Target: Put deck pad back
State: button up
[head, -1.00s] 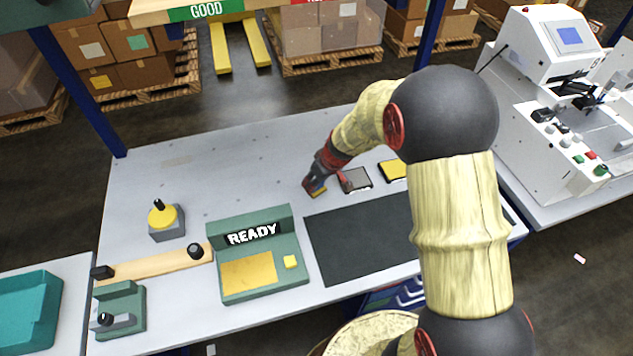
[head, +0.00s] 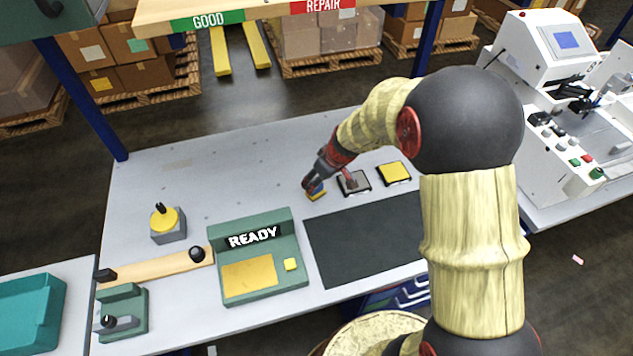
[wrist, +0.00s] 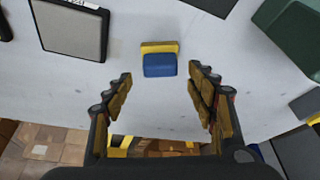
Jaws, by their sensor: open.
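A small block with a blue top and a yellow base (wrist: 159,63) lies on the grey table; I take it to be the deck pad. In the head view the block (head: 316,194) shows partly, below my gripper (head: 319,178). In the wrist view my gripper (wrist: 160,77) is open and empty, its fingers spread wider than the block. The block shows between and just beyond the fingertips, apart from both. A black-rimmed grey square tray (head: 353,183) lies just right of it. Another black-rimmed square with a yellow top (head: 394,173) lies farther right.
A dark mat (head: 362,240) covers the table in front of the squares. A green READY box (head: 258,286) stands left of the mat. A yellow-topped knob block (head: 168,223) and a wooden bar (head: 155,266) are farther left. The table's back left is clear.

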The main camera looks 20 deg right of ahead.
jog(key=s+a+p+v, duration=0.1)
jog(key=a+p+v, duration=0.15)
jog(key=v, duration=1.45)
jog(key=s+r+m, duration=0.1)
jog(key=s+r, duration=0.3)
jog(key=s, duration=0.3)
jog(key=s+r+m+t+h, duration=0.1)
jog(key=s+r+m, duration=0.1)
jog(key=s+r, duration=0.2)
jog(key=s+r+m, duration=0.1)
jog(key=s+r, duration=0.3)
jog(key=s, duration=0.7)
jog(key=shift+a+t+h+b, duration=0.3)
jog(key=shift+a+h+b, duration=0.05)
jog(key=shift+a+h, duration=0.05)
jog(key=shift+s+r, duration=0.1)
